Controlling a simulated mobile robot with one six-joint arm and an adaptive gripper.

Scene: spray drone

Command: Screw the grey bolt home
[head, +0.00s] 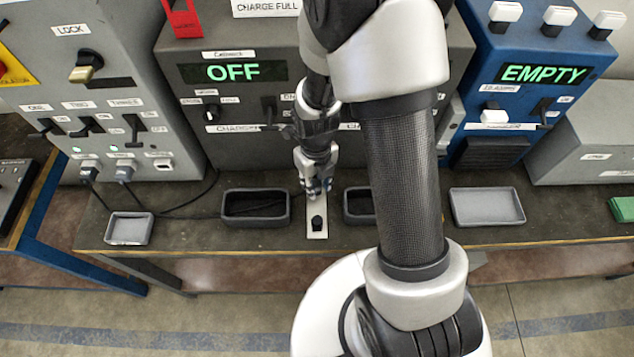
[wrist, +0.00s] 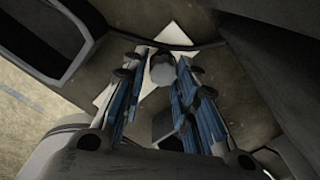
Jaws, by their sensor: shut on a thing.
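My gripper (head: 315,188) points down at the back of a pale plate (head: 317,235) on the bench. In the wrist view my two blue-padded fingers (wrist: 158,82) close on the sides of the grey bolt (wrist: 162,68). Its round grey top shows between the fingertips. The pale plate shows beneath it in the wrist view (wrist: 112,92). The bolt's shank and any hole are hidden, so I cannot tell how deep it sits. A small black knob-like piece (head: 318,222) stands on the plate in front of my gripper.
Dark trays stand left (head: 256,219) and right (head: 357,207) of the plate, the right one partly behind my arm. Grey trays lie farther left (head: 129,240) and right (head: 487,219). A panel reading OFF (head: 233,72) rises close behind. Cables (head: 180,205) lie on the left.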

